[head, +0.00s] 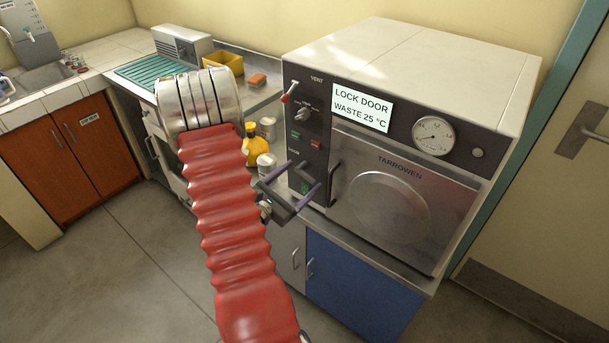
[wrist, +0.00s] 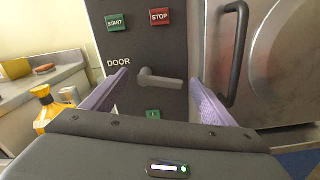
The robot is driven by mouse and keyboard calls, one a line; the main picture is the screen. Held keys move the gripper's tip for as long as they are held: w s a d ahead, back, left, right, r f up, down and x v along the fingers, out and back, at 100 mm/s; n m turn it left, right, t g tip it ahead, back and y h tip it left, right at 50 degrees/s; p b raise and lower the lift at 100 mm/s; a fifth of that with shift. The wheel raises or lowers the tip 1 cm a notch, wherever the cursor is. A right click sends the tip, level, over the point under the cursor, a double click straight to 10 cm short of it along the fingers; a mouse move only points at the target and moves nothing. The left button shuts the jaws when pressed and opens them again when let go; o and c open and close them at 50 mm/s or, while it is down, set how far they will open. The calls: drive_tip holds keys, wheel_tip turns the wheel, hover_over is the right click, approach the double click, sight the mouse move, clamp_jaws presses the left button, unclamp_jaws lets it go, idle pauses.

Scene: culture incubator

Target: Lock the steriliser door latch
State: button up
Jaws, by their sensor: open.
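The steriliser (head: 425,75) is a box with a steel door (head: 400,195), which looks shut. In the wrist view, the door latch (wrist: 162,81) is a small grey lever on the dark panel beside the label DOOR. It lies nearly level, its free end pointing right. A green marker (wrist: 153,114) sits below it. My gripper (head: 301,177) is open in front of the panel. In the wrist view, its purple fingers stand left and right of the latch, with no clear contact. In the head view, the gripper makes the latch hard to make out.
A dark door handle (wrist: 235,52) stands close right of the right finger. START (wrist: 116,22) and STOP (wrist: 160,17) buttons are above the latch. A sign (head: 362,107) reads "LOCK DOOR WASTE 25 °C". A yellow bottle (head: 254,146) stands on the left.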

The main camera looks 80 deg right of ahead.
drive_tip(key=shift+x, duration=1.5)
drive_tip(key=shift+a, duration=0.1)
drive_tip(key=shift+c, duration=0.5)
drive_tip(key=c, duration=0.9)
